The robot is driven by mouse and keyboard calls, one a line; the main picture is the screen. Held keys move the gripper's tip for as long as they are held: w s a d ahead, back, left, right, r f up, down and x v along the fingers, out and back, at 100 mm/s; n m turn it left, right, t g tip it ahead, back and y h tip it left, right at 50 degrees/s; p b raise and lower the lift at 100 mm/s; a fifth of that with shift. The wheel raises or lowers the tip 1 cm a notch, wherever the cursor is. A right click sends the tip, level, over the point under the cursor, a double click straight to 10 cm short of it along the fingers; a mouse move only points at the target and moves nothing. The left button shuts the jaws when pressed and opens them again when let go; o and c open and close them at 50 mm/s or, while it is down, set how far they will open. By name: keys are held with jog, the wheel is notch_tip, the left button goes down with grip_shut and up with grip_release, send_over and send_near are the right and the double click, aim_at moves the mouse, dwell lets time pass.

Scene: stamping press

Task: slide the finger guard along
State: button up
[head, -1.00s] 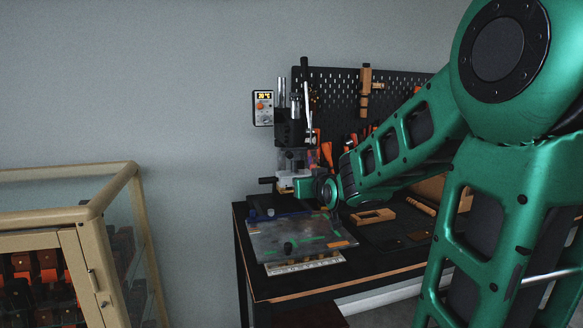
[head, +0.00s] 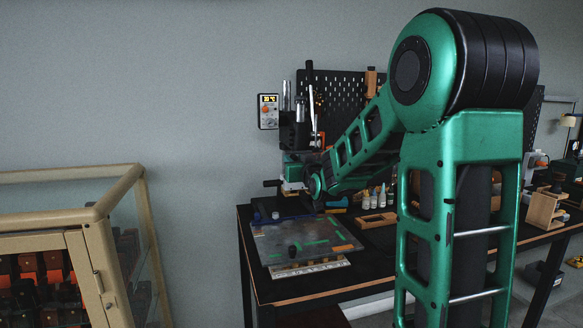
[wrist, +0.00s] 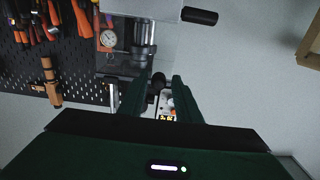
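The press (head: 295,130) stands at the back left of the bench. In the head view my gripper (head: 293,172) is at the front of the press, low down, and its fingers are too small to make out there. In the wrist view my gripper (wrist: 159,88) has its two green fingers apart. A dark rounded knob (wrist: 158,78) shows between the fingertips; I cannot tell whether they touch it. A see-through panel (wrist: 123,66), apparently the finger guard, shows beside the left fingertip in the wrist view. In the head view my gripper and arm hide the guard.
A dial gauge (wrist: 108,39) and a black handle (wrist: 199,16) are close by in the wrist view. A pegboard with tools (head: 345,95) is behind. A metal plate (head: 300,240) lies on the bench front. A glass-sided cabinet (head: 85,215) stands left.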

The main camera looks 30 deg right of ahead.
jog(key=shift+w+d, duration=0.1)
jog(key=shift+w, duration=0.2)
jog(key=shift+c, duration=1.1)
grip_shut()
jog(key=shift+f, duration=0.15)
notch_tip(320, 180, down, 9)
jog(key=shift+a+f, duration=0.2)
jog(key=shift+a, duration=0.05)
jog(key=shift+o, duration=2.3)
grip_release()
jog(key=shift+d, duration=0.1)
jog(key=shift+s, duration=0.1)
